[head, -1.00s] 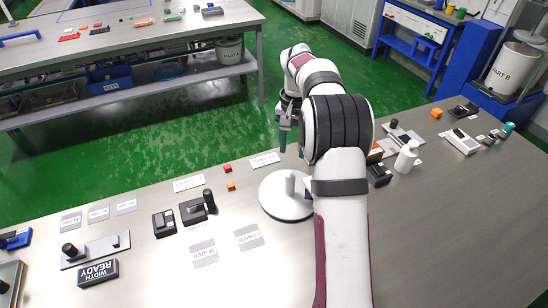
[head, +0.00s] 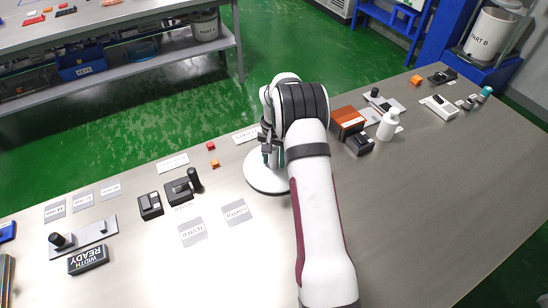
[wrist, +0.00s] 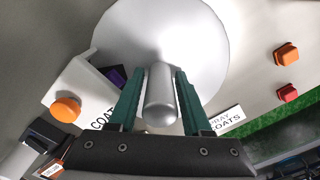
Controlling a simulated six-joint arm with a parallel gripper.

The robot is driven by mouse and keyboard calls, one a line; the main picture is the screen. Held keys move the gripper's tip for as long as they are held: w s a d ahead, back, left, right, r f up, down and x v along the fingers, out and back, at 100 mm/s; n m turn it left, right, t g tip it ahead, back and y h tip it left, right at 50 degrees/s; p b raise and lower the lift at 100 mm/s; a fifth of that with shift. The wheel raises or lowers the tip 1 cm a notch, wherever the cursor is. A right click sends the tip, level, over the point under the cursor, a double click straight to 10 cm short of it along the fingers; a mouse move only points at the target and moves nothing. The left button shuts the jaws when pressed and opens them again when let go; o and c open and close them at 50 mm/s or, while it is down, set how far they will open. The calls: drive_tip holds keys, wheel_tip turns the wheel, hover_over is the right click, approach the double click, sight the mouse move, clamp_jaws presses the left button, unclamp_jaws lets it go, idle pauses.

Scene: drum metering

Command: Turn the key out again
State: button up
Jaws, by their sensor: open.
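A silver upright post (wrist: 160,97) stands on a round white disc (wrist: 208,50); I cannot tell whether this post is the key. My gripper (wrist: 160,75) is open, with its teal fingers on the left and right of the post. Small gaps seem to show between fingers and post. In the head view my gripper (head: 267,157) is low over the disc (head: 256,182), and my arm hides the disc's right part. No other key can be made out.
A white box with an orange knob (wrist: 66,108) stands close beside the disc. Orange (wrist: 286,54) and red (wrist: 288,92) cubes lie on the other side. A white bottle (head: 388,124) and dark boxes stand right of my arm. The front right of the table is clear.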

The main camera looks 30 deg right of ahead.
drive_tip(key=shift+c, duration=0.3)
clamp_jaws()
drive_tip(key=shift+r, duration=0.1)
idle(1.0)
